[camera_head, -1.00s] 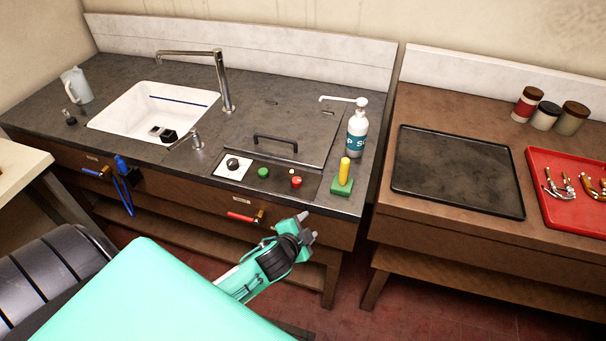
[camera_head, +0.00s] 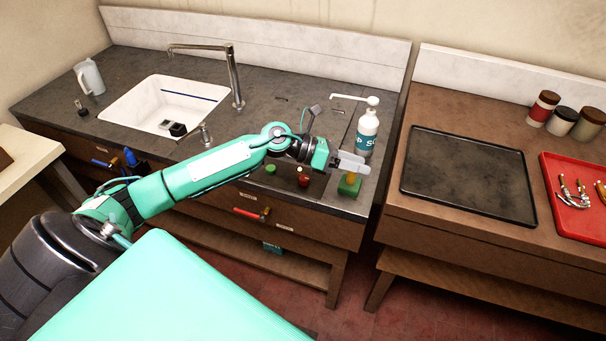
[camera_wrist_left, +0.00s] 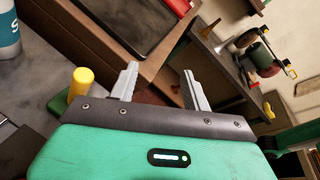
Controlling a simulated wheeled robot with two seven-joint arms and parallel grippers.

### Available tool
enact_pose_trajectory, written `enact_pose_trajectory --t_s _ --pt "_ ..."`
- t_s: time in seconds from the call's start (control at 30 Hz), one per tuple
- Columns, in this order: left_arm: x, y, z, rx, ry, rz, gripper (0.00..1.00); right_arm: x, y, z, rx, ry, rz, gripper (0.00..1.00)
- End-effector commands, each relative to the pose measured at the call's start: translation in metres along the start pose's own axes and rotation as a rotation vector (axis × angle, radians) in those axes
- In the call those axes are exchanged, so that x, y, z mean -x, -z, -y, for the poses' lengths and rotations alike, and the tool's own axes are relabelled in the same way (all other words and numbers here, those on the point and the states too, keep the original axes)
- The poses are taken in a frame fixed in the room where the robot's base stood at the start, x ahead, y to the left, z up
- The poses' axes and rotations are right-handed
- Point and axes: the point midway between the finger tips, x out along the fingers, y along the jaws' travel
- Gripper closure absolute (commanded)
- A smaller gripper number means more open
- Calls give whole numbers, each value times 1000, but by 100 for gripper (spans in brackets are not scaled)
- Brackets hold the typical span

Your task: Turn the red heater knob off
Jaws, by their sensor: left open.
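The red heater knob (camera_head: 303,181) sits on the control panel at the counter's front, right of a green button (camera_head: 270,169). It is partly hidden under my left arm, and its pointer setting is too small to read. My left gripper (camera_head: 350,163) is above and right of the knob, apart from it, by the yellow handle on the green block (camera_head: 349,186). In the left wrist view its two fingers (camera_wrist_left: 160,72) stand apart with nothing between them. The knob does not show in that view. My right gripper is not in view.
A soap bottle (camera_head: 367,132) stands close behind my left gripper. The yellow handle (camera_wrist_left: 80,82) is left of the fingers in the wrist view. A red-handled valve (camera_head: 248,212) is on the counter's front. A black tray (camera_head: 468,178) lies on the right table.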

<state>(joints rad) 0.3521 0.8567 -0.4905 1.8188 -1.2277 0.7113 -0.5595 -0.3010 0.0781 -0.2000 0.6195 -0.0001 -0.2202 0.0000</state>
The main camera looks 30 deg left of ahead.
Motion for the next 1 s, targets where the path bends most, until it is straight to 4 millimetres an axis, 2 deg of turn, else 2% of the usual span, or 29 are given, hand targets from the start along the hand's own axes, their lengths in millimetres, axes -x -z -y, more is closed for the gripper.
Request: enact_pose_trajectory --t_s 0.1,0.3,0.4,0.5,0.67,0.77,1.0 --pt "37 9 -27 -211 -49 -268 51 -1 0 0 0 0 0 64" --pt "118 17 -72 -413 -144 -672 51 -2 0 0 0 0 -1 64" --pt "151 17 -85 -449 -178 -804 51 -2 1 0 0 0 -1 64" --pt "171 17 -92 -462 -197 -879 51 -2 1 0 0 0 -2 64" --pt "174 22 -96 -464 -201 -909 51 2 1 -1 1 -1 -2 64" --pt "164 31 -99 -464 -198 -906 51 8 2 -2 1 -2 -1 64" --pt "133 66 -117 -461 -197 -904 51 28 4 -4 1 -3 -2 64"
